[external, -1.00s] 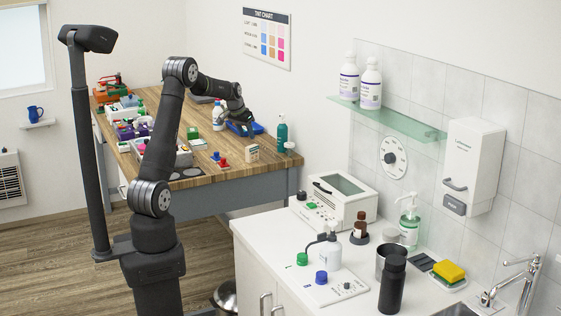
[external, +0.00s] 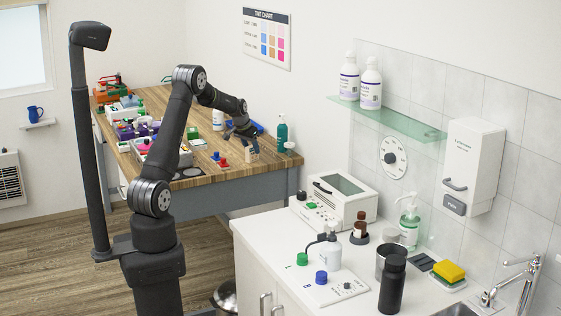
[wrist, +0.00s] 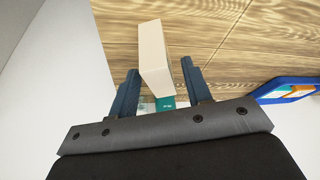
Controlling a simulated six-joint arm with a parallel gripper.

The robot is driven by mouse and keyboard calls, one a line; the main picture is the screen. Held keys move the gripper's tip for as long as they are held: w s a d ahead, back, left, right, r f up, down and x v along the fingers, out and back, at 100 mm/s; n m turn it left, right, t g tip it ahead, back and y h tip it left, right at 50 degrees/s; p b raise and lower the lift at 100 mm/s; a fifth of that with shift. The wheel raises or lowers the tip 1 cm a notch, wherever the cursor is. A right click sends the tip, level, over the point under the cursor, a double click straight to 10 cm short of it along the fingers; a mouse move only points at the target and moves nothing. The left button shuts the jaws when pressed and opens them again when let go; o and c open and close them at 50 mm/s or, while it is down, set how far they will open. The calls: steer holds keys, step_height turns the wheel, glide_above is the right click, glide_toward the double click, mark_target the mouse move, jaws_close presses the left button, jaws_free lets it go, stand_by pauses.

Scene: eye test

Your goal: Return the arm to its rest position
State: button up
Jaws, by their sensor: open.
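My arm reaches over the wooden table in the external view, with the elbow bent high and the forearm sloping down to the right. My gripper (external: 240,140) is open, low over the right part of the table, close to a small pale box (external: 254,151). In the wrist view my gripper (wrist: 159,66) has its two dark blue fingers spread apart. The beige box (wrist: 153,48) with a teal patch shows between and beyond the fingertips. Gaps show beside it in that view. I cannot tell how deep it sits between the fingers.
The wooden table (external: 228,176) also holds a teal bottle (external: 282,134), a white bottle (external: 218,119), red and blue small pieces (external: 222,162) and several bins at left. A blue tray (wrist: 285,91) lies to the right in the wrist view. A white counter (external: 262,237) stands in front.

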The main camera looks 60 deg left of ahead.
mark_target(253, 152)
steer(key=x, duration=0.3)
steer(key=shift+w+f, duration=0.1)
steer(key=shift+f, duration=0.1)
step_height(253, 152, up, 2)
steer(key=shift+r, duration=0.8)
